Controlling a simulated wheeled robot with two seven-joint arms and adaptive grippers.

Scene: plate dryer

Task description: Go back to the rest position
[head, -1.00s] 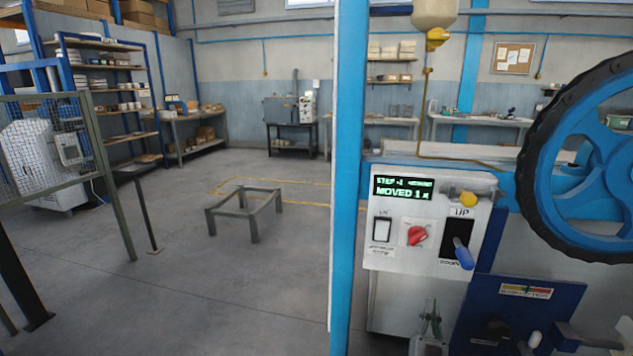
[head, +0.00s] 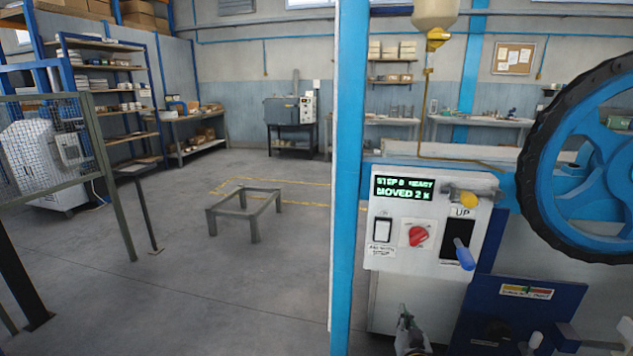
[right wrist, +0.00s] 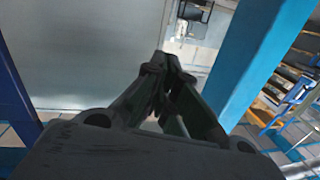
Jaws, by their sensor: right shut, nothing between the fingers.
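My right gripper (head: 407,320) shows low in the head view, below the control panel (head: 430,218) and apart from it. It is shut and empty. In the right wrist view my right gripper's fingers (right wrist: 168,62) meet at their tips, with a grey flat surface to the left and a blue post to the right. The panel has a lit green display (head: 403,189), a white rocker switch (head: 383,230), a red knob (head: 418,235) and a lever with a blue handle (head: 464,254). My left gripper is not in view.
A blue post (head: 349,180) stands just left of the panel. A large blue wheel with a black rim (head: 590,160) is at the right. A dark blue box (head: 520,305) sits below the panel. A low metal frame (head: 244,212) stands on open floor at the left.

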